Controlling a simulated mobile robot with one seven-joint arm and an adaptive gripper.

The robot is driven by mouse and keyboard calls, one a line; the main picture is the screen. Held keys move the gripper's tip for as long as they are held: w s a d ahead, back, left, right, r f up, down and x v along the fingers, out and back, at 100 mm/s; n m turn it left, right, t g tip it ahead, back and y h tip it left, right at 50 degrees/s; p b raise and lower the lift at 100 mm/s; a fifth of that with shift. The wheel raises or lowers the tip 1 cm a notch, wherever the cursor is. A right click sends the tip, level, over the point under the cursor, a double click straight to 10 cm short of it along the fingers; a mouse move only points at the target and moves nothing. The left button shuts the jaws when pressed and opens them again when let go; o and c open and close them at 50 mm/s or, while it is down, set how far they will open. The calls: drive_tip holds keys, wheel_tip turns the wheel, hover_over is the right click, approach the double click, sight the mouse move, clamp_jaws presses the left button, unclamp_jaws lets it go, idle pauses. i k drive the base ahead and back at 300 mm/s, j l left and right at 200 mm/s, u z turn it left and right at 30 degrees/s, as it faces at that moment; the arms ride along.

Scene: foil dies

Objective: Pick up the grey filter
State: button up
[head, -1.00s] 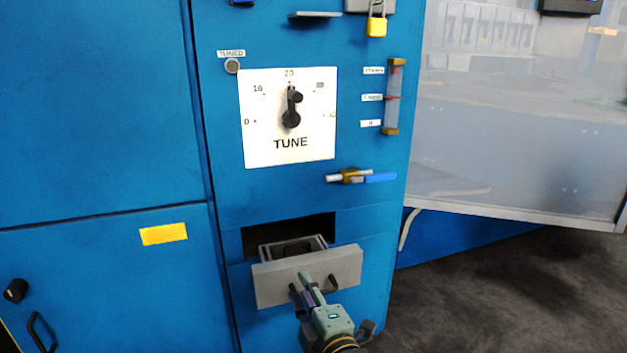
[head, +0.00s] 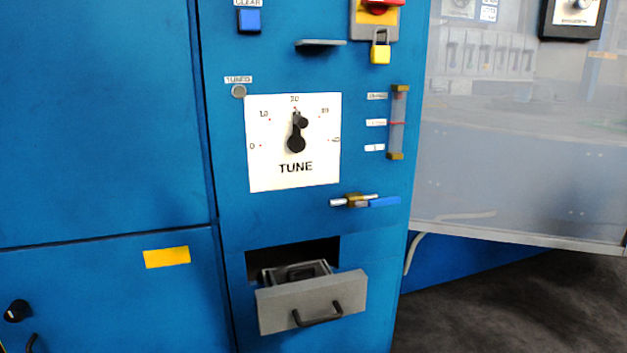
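A grey-fronted drawer (head: 345,291) stands pulled out of the lower part of the blue cabinet, with a dark curved handle on its front. A dark grey piece (head: 300,271) with a raised, handle-like shape shows inside the drawer. It may be the grey filter, but it is small and partly hidden by the drawer front, so I cannot tell for sure. My gripper is not in view.
The blue cabinet (head: 230,200) carries a white TUNE dial (head: 260,130), a brass and blue valve (head: 355,201) above the drawer, a small grey shelf (head: 320,43) and a yellow padlock (head: 380,52). Dark floor (head: 480,300) is clear at right.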

sight(280, 276)
drive_tip(key=i+u, duration=0.1)
drive_tip(key=i, duration=0.4)
drive_tip(key=l+u, duration=0.2)
drive_tip(key=u, duration=0.4)
drive_tip(key=i+l+u, duration=0.1)
drive_tip(key=l+u, duration=0.25)
drive_tip(key=l, duration=0.15)
drive_tip(key=l+u, duration=0.4)
drive_tip(key=l, duration=0.15)
drive_tip(key=l+u, duration=0.15)
drive_tip(key=l, duration=0.45)
drive_tip(key=l+u, duration=0.15)
drive_tip(key=l, duration=0.45)
drive_tip(key=k+l, duration=0.1)
drive_tip(key=l, duration=0.4)
drive_tip(key=l+u, duration=0.1)
drive_tip(key=l, duration=0.35)
drive_tip(key=k+l, duration=0.15)
drive_tip(key=l, duration=0.35)
drive_tip(key=k+l, duration=0.1)
drive_tip(key=l, duration=0.35)
drive_tip(key=k+l+u, duration=0.1)
drive_tip(key=l, duration=0.4)
